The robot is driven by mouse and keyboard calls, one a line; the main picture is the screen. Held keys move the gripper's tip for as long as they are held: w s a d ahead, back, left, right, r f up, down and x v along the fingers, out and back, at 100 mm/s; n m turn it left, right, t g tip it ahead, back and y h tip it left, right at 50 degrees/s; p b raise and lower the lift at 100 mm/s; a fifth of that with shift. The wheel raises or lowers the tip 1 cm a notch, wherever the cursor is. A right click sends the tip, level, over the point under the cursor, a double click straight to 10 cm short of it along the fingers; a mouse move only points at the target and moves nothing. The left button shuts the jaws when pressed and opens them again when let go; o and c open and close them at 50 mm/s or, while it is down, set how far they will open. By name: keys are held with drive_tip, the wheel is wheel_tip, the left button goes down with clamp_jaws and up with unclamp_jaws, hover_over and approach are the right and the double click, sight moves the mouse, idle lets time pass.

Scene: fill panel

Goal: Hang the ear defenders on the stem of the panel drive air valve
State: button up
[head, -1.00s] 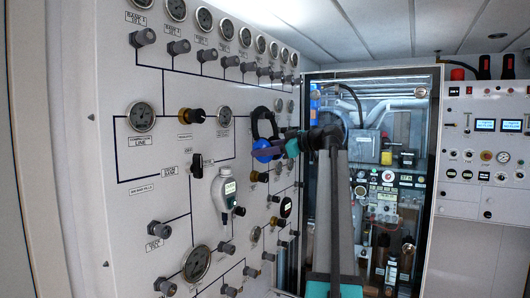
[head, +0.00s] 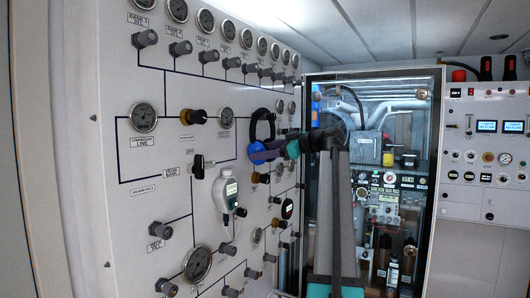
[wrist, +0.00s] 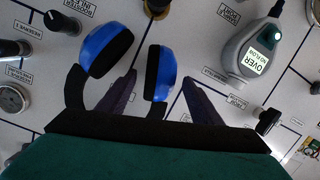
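The ear defenders (head: 262,120), with blue cups and a black headband, are in front of the panel in the head view, band upward. In the wrist view one blue cup (wrist: 160,72) lies between the dark fingers of my gripper (wrist: 160,78), and the other cup (wrist: 107,50) is outside them to the left. My gripper (head: 264,156) appears shut on the ear defenders; the exact contact is hard to see. Part of the headband is hidden behind the gripper body. Several valve knobs show on the panel (head: 120,225); I cannot read which is the panel drive air valve.
A grey handheld meter (head: 225,190) sits on the panel left of my gripper; it also shows in the wrist view (wrist: 250,55). A brass-coloured valve (head: 193,116) and gauges (head: 142,117) stick out nearby. A glass-fronted cabinet (head: 395,120) stands to the right.

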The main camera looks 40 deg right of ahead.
drive_tip(key=shift+s+d, duration=0.1)
drive_tip(key=shift+s, duration=0.05)
drive_tip(key=b+v, duration=0.4)
drive_tip(key=v, duration=0.9)
drive_tip(key=shift+s, duration=0.25)
drive_tip(key=shift+s, duration=0.1)
idle(0.4)
